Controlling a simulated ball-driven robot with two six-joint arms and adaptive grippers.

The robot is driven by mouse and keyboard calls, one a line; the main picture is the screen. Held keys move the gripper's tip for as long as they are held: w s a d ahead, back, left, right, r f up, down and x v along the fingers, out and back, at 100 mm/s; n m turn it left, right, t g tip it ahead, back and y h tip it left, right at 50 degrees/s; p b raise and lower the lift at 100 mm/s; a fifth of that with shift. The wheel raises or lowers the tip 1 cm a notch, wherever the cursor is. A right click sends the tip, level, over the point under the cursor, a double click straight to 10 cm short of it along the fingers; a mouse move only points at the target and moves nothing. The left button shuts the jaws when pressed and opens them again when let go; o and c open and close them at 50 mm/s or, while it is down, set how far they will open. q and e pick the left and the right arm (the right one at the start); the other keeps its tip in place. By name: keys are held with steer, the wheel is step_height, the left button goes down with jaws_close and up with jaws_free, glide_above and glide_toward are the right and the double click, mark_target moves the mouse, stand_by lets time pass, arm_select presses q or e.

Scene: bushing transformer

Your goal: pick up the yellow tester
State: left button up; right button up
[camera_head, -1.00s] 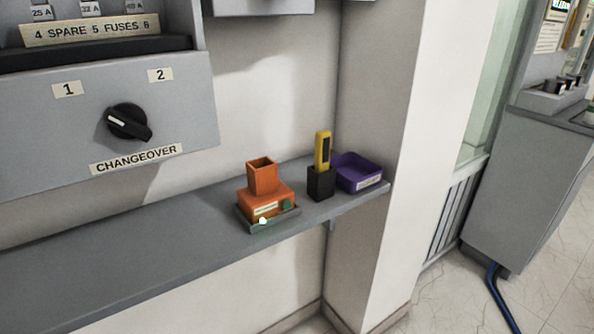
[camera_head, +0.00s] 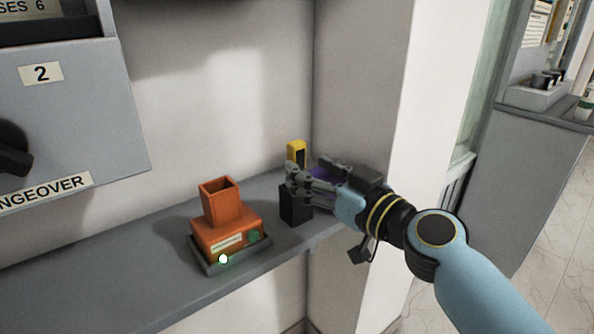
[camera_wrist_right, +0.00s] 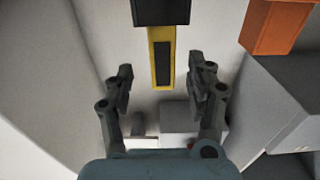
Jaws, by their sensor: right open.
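The yellow tester (camera_head: 296,151) stands upright in a black holder (camera_head: 294,205) on the grey shelf. My right gripper (camera_head: 296,178) is at the tester, and its fingers cover the tester's lower part in the head view. In the right wrist view the yellow tester (camera_wrist_right: 162,58), with a dark panel on its face, sticks out of the black holder (camera_wrist_right: 160,12). The open fingers of my right gripper (camera_wrist_right: 161,80) are on either side of the tester's end, with gaps between. My left gripper is not in view.
An orange device (camera_head: 222,220) sits in a tray (camera_head: 208,266) on the shelf (camera_head: 120,285), left of the holder. A wall pillar (camera_head: 385,80) stands at the right. The shelf's left part is clear.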

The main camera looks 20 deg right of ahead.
mark_target(300, 164)
steer(key=x, duration=0.4)
steer(key=shift+a+r+p, duration=0.1)
steer(key=shift+p, duration=0.3)
jaws_close()
